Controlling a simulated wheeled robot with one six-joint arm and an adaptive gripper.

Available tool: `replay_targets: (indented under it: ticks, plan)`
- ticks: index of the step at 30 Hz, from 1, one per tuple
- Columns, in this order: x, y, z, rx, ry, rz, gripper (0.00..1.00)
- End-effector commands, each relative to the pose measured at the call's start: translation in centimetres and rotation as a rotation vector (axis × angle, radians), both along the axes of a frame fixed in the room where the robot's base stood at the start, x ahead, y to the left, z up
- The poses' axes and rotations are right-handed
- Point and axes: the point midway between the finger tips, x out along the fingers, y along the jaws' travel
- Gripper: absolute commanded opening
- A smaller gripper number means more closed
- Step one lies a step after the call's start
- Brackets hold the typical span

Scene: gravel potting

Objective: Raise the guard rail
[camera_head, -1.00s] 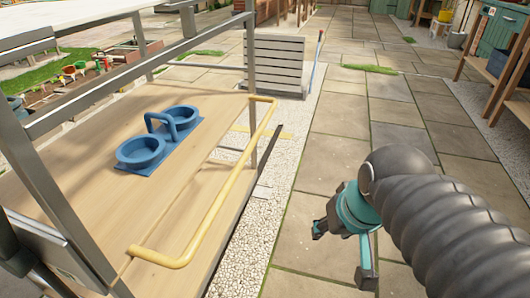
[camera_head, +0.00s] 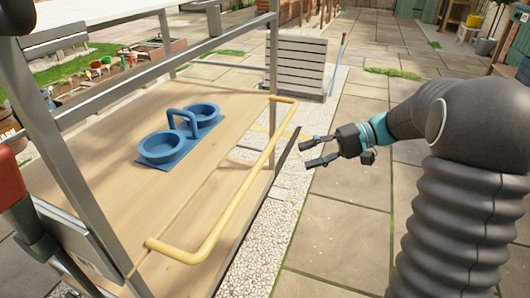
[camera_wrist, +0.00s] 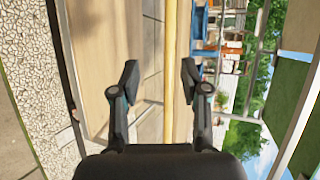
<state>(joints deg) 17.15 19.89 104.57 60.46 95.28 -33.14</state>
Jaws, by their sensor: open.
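The guard rail is a yellow bar (camera_head: 236,198) with bent ends, along the right edge of the wooden bench top (camera_head: 110,180). It lies low, about level with the bench top. My gripper (camera_head: 303,152) is open and empty, to the right of the rail and apart from it, with its fingers pointing left toward it. In the wrist view the yellow bar (camera_wrist: 170,70) runs upright in the picture between the two open fingers (camera_wrist: 157,82), beyond their tips.
A blue double-cup holder with a handle (camera_head: 180,137) stands on the bench. Grey metal frame posts (camera_head: 68,165) and a crossbar rise around the bench. A slatted grey box (camera_head: 297,66) stands behind. Paving (camera_head: 340,225) to the right is clear.

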Motion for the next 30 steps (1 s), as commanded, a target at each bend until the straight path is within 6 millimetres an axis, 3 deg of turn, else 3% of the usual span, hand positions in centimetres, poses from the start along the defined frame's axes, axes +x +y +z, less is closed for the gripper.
replay_targets:
  ticks: [4,11,17,30]
  plan:
    - [2.6,-1.3,-0.6,0.12,-0.013,-0.017,0.45]
    - [3.8,-1.6,-0.8,0.184,-0.029,-0.024,0.45]
    - [3.7,0.9,-1.3,0.184,-0.029,-0.022,0.45]
    - [3.2,8.8,-2.7,0.182,-0.029,-0.022,0.45]
